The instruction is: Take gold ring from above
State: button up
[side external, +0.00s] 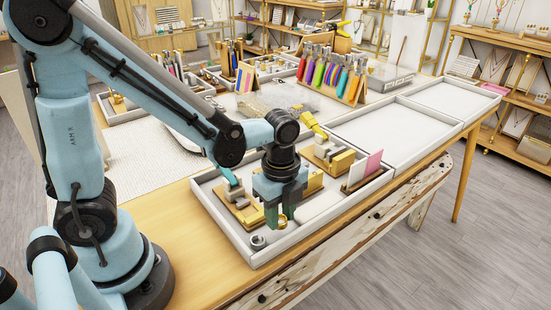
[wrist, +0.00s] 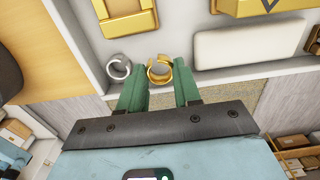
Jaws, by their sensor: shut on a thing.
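The gold ring (wrist: 159,71) is between the green fingertips of my gripper (wrist: 160,80) in the wrist view. In the side external view the gold ring (side external: 282,223) shows at the lower end of my gripper (side external: 280,218), which points down over the front corner of a white tray (side external: 222,222). My gripper is shut on the ring. A silver ring (wrist: 119,68) lies just left of it in the wrist view, apart from the fingers. The silver ring (side external: 258,241) is near the tray's front wall in the side view. Whether the gold ring touches the tray floor is unclear.
Wooden and gold display blocks (side external: 238,205) stand in the tray behind my gripper. White and pink cards (side external: 372,165) stand at the tray's right. Empty white trays (side external: 395,130) lie farther right. The tray wall (wrist: 92,45) is close to the rings.

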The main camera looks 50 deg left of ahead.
jog(key=shift+r, duration=1.8)
